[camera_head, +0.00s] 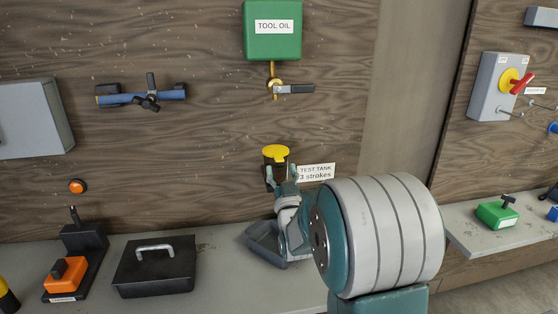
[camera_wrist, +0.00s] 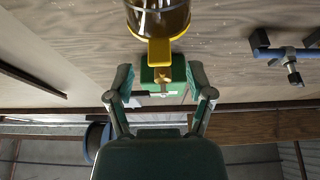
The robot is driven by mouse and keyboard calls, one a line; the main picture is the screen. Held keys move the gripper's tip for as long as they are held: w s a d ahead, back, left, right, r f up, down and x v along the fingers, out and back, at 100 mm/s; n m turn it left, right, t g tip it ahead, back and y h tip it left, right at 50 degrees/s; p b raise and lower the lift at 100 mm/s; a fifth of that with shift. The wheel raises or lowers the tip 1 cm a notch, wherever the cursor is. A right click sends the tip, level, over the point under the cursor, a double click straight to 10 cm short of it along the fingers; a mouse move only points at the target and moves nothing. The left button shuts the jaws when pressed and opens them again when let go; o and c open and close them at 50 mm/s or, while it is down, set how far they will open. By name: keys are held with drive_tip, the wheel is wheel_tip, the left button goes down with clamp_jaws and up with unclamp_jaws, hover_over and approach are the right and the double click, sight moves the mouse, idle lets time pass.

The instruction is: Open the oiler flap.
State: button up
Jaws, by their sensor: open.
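The oiler is a dark amber cup (camera_head: 270,170) fixed to the wooden wall, with a yellow flap (camera_head: 275,151) on top. The flap lies flat over the cup and looks shut. In the wrist view the glass cup (camera_wrist: 157,18) is at the top edge, and the flap's yellow tab (camera_wrist: 159,50) points toward my gripper (camera_wrist: 160,82). The gripper's two fingers are spread, with nothing between them. The tab is just beyond the fingertips, roughly centred. In the head view my gripper (camera_head: 281,175) is in front of the cup and partly hides it; contact cannot be told.
A "TEST TANK 3 strokes" label (camera_head: 317,172) is right of the cup. Above is a green "TOOL OIL" box (camera_head: 272,42) with a valve (camera_head: 290,89). A black case (camera_head: 154,268) and an orange-topped device (camera_head: 66,275) stand on the bench (camera_head: 225,293) at left.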

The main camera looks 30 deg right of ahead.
sight(279, 158)
drive_tip(key=x, duration=0.4)
clamp_jaws()
